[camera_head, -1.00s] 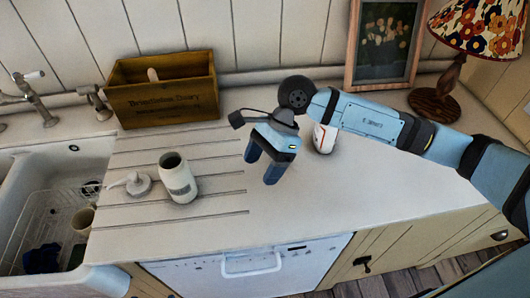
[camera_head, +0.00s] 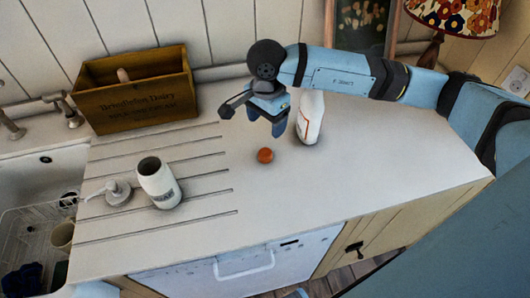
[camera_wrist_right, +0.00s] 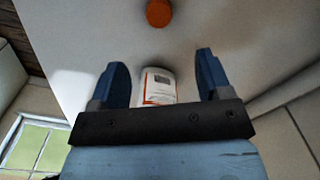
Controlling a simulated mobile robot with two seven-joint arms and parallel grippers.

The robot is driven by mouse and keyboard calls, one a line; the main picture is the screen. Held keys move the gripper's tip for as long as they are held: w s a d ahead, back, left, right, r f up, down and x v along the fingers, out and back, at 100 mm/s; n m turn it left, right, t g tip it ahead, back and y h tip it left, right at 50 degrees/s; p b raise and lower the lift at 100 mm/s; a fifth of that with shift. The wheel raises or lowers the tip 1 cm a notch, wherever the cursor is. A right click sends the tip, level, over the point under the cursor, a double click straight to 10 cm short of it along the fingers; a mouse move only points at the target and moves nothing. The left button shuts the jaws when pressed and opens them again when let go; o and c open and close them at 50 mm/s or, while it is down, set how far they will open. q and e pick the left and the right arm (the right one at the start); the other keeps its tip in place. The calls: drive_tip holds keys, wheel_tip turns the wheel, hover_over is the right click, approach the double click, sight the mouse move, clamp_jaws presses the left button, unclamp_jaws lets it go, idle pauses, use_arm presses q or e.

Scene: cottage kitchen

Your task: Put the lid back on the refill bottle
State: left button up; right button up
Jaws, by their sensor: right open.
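The refill bottle (camera_head: 310,122), white with an orange-red marked label, stands on the counter just right of my right gripper in the head view. My arm hides its top there. It also shows in the right wrist view (camera_wrist_right: 158,88), in line with the gap between the fingers. A small orange-red lid (camera_head: 265,155) lies on the counter in front of the bottle, and it shows at the top of the right wrist view (camera_wrist_right: 159,13). My right gripper (camera_head: 267,120) is open and empty above the counter, behind the lid. My left gripper is not in view.
An open white dispenser bottle (camera_head: 158,183) stands on the drainer grooves, with its pump head (camera_head: 117,192) beside it. A wooden crate (camera_head: 137,93) stands at the back left. A picture frame and lamp (camera_head: 455,20) are at the back right. The front right counter is clear.

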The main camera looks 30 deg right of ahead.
hover_over(265, 152)
wheel_tip(265, 152, down, 6)
drive_tip(key=shift+d+r, duration=0.1)
drive_tip(key=shift+d, duration=0.05)
wheel_tip(265, 152, down, 4)
drive_tip(key=shift+s+f+p, duration=0.1)
drive_tip(key=shift+f+p, duration=0.05)
drive_tip(key=shift+p, duration=0.7)
drive_tip(key=shift+f, duration=0.5)
drive_tip(key=c, duration=1)
